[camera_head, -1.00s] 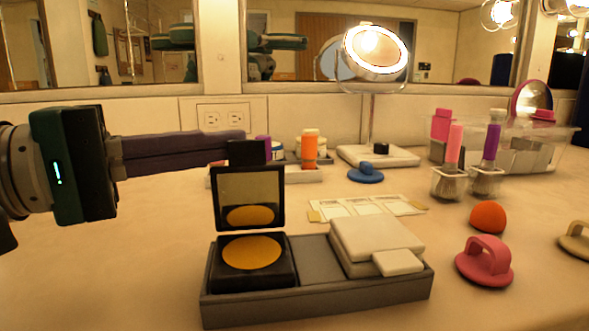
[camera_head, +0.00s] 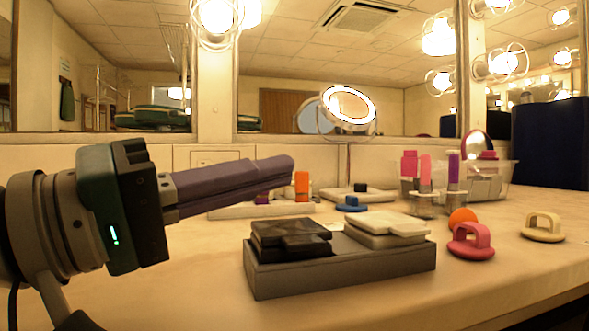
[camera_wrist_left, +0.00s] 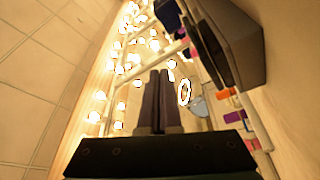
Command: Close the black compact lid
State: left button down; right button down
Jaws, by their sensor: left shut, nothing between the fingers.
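The black compact (camera_head: 290,240) sits in the left part of a grey tray (camera_head: 345,272). Its lid lies flat over its base, and neither the mirror nor the orange pan shows. My left gripper (camera_head: 286,164) is shut and empty, its dark fingers pointing right in the air above and behind the compact, apart from it. In the left wrist view the shut fingers (camera_wrist_left: 158,76) lie side by side, and the tray (camera_wrist_left: 238,40) is at the upper right. My right gripper is in no view.
A white compact (camera_head: 385,230) fills the tray's right part. A lit round mirror (camera_head: 350,107) stands behind. The counter left of the tray is bare.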

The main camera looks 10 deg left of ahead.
pick_arm(q)
jog(key=shift+s+d+f+b, duration=0.35)
jog(key=shift+s+d+f, duration=0.05)
jog(key=shift+f, duration=0.3)
jog(key=shift+s+d+f, duration=0.15)
jog(key=shift+s+f, duration=0.1)
jog(key=shift+f, duration=0.2)
jog(key=shift+f+b, duration=0.1)
jog(key=shift+b, duration=0.2)
